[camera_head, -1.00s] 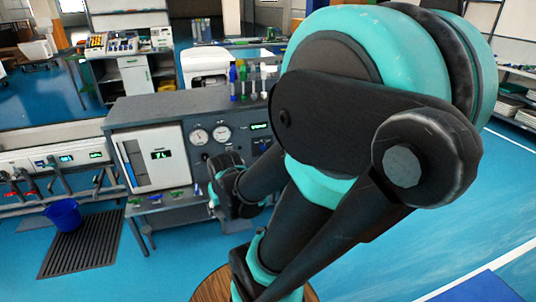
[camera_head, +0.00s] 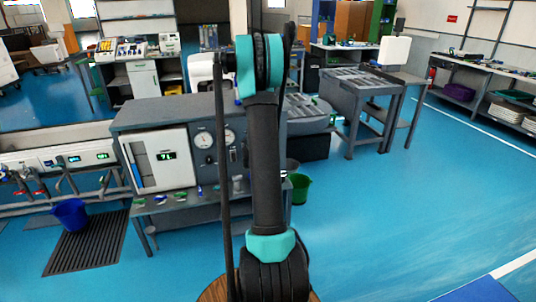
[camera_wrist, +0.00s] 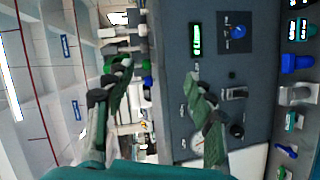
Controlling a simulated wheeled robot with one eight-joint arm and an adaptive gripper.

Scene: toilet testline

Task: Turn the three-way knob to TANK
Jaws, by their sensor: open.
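The grey test panel (camera_head: 205,115) stands at left centre in the head view, its right part hidden by my arm. In the wrist view the panel (camera_wrist: 207,15) appears turned on its side. The fingers look apart from the knob. The gripper is hidden in the head view.
The panel also carries a round black knob (camera_wrist: 237,130), a switch (camera_wrist: 236,93) and gauges (camera_head: 204,139). Small coloured items lie on the shelf (camera_head: 180,213) below. A blue bucket (camera_head: 70,214) and a green bucket (camera_head: 299,188) stand on the floor.

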